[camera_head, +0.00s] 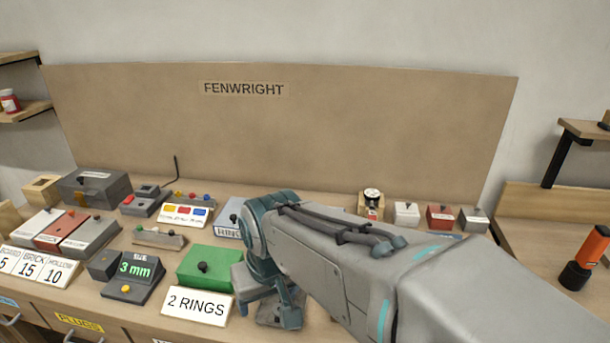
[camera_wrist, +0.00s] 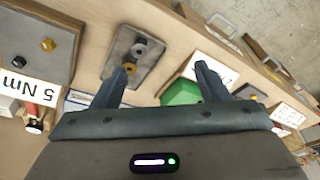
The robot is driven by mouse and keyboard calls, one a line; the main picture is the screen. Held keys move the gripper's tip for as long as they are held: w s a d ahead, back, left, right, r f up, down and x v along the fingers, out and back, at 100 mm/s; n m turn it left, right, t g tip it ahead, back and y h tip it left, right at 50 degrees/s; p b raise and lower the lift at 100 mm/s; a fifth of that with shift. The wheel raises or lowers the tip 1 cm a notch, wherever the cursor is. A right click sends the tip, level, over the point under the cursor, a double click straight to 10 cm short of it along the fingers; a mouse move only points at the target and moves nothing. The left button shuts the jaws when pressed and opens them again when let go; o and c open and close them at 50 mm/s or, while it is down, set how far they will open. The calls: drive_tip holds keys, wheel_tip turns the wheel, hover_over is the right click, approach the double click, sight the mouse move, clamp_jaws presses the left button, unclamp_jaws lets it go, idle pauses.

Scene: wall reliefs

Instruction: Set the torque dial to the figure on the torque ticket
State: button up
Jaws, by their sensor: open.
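A white card reading "5 Nm" (camera_wrist: 25,88) appears upside down at the left of the wrist view, beside a grey-brown block with a brass and a black nut-like piece. My gripper (camera_wrist: 162,70) is open and empty, fingers wide apart and pointing down toward the bench. Near its left fingertip is a grey plate (camera_wrist: 118,50) with a dark round knob and a brass-coloured piece. The plate also shows partly behind my arm in the head view (camera_head: 268,319). I cannot make out a clearly marked torque dial; my arm hides the middle right of the bench.
The green box (camera_head: 204,270) with a black knob and the "2 RINGS" card (camera_head: 196,304) stand left of my gripper. A "3 mm" display unit (camera_head: 135,268) is further left. Small white, red and grey boxes (camera_head: 440,217) stand at the back right. A brown board backs the bench.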

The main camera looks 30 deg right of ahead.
drive_tip(key=w+d+r+m, duration=0.5)
drive_tip(key=w+d, duration=0.2)
drive_tip(key=w, duration=0.2)
drive_tip(key=m+g+h+p, duration=0.2)
drive_tip(key=m+g+h, duration=0.2)
drive_tip(key=m, duration=1.1)
hover_over(372, 193)
drive_tip(key=w+a, duration=0.1)
drive_tip(key=a, duration=0.5)
drive_tip(key=f, duration=0.1)
drive_tip(key=x, duration=1.3)
drive_tip(key=shift+w+d+p, duration=0.2)
drive_tip(key=shift+d+p, duration=0.2)
drive_tip(key=c, duration=1)
